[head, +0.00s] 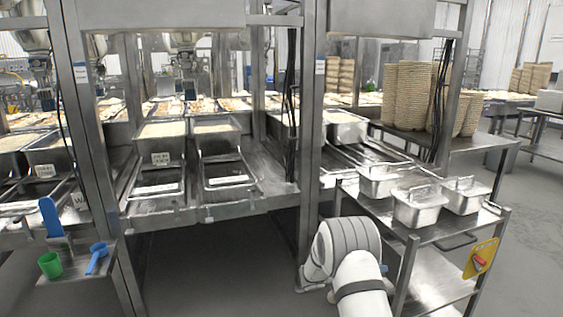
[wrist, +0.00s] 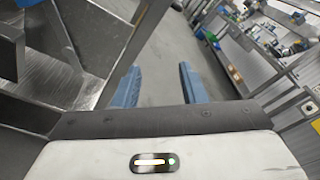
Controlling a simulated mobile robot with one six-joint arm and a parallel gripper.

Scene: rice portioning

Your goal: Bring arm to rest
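My gripper (wrist: 158,85) shows in the wrist view with its two blue fingers apart and nothing between them. Past the fingers I see bare grey floor. In the head view my white and grey arm stands at the lower middle, in front of the metal frame and left of the cart. My gripper cannot be made out in the head view.
A metal cart (head: 425,232) at the right holds several lidded steel containers (head: 418,207). Rice trays (head: 160,130) sit on the line behind a metal post (head: 308,130). A small shelf (head: 85,266) at the left holds a green cup (head: 50,265) and blue scoop (head: 96,258).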

